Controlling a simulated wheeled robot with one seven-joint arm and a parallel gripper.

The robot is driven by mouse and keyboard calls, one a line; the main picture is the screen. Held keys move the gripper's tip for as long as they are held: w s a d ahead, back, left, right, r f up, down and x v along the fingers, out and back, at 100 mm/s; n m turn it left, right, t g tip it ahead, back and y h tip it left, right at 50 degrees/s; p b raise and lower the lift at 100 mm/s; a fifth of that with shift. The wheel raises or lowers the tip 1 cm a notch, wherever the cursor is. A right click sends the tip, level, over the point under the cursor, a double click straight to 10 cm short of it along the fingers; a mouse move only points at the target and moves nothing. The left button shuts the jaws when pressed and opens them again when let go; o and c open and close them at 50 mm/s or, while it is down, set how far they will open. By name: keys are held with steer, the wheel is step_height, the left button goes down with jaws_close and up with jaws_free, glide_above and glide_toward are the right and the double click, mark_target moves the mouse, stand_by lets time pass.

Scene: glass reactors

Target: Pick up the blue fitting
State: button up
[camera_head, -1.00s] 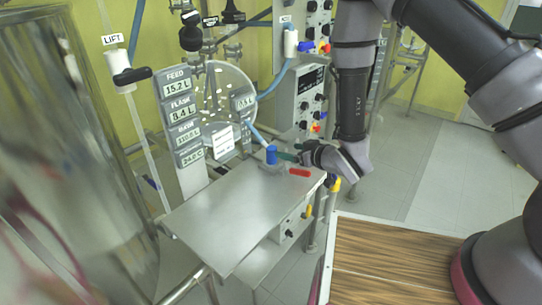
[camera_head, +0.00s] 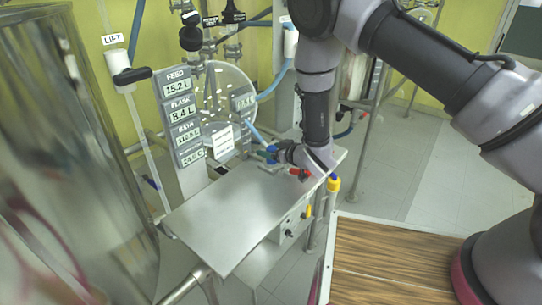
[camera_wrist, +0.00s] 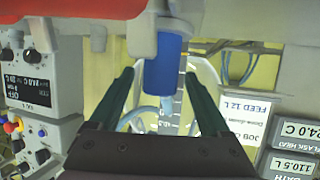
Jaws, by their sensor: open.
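The blue fitting (camera_wrist: 166,62) is a short blue cylinder, seen in the wrist view between the two dark green fingers of my gripper (camera_wrist: 158,74). The fingers are open, one on each side, with a visible gap to the left finger; the right fingertip is very close, and I cannot tell if it touches. In the head view the fitting (camera_head: 271,148) shows as a small blue patch at the far end of the metal table, mostly hidden by my gripper (camera_head: 270,154).
A red part (camera_head: 300,173) lies beside my gripper, and a red bar (camera_wrist: 75,8) crosses the top of the wrist view.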

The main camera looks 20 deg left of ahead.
mark_target(271, 147)
jaws_close()
steer(key=shift+r, duration=0.1)
step_height(271, 147, up, 10)
steer(key=shift+f, duration=0.1)
stand_by(0.6)
